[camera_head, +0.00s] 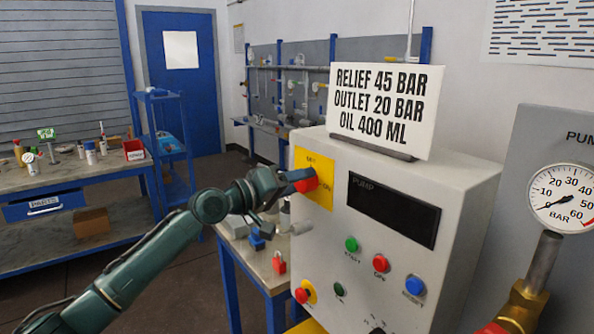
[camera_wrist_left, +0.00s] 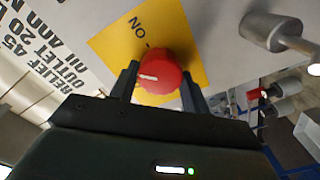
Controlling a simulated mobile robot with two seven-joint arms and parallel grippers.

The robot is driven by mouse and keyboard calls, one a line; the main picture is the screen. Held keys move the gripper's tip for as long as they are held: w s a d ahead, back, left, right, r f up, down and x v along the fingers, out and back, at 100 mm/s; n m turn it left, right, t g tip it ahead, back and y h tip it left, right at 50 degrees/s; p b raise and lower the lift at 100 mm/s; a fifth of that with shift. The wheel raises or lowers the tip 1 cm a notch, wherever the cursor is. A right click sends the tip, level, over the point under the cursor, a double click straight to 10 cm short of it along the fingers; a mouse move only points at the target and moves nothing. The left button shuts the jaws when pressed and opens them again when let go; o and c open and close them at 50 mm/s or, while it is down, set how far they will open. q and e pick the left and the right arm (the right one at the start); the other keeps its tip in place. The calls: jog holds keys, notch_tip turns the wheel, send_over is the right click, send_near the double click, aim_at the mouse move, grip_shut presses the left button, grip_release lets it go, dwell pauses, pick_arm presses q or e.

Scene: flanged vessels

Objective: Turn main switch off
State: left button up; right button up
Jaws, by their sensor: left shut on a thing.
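The main switch is a red rotary knob (camera_head: 307,184) on a yellow plate (camera_head: 318,165) at the upper left of the grey panel's front. The plate has a label at its top and "ON" at its right. In the left wrist view the red knob (camera_wrist_left: 160,62) bears a short white mark, and "ON" shows above it. I cannot tell for sure which label the mark points at. My left gripper (camera_head: 300,180) is shut on the knob, with one dark finger on each side (camera_wrist_left: 159,85). My right gripper is not in view.
The grey control cabinet (camera_head: 465,215) carries a dark PUMP display (camera_head: 393,209), several buttons and a sign (camera_head: 385,100) on top. A pressure gauge (camera_head: 563,198) stands at right. Below my left gripper, a bench holds a red padlock (camera_head: 279,263) and blue items.

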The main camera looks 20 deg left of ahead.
pick_arm(q)
jog(key=n+p, duration=0.3)
jog(key=n, duration=0.4)
jog(key=shift+n+p, duration=0.4)
jog(key=shift+n, duration=0.3)
jog(key=o, duration=1)
jog(key=shift+b+v, duration=1.85)
jog(key=shift+v, duration=4.7)
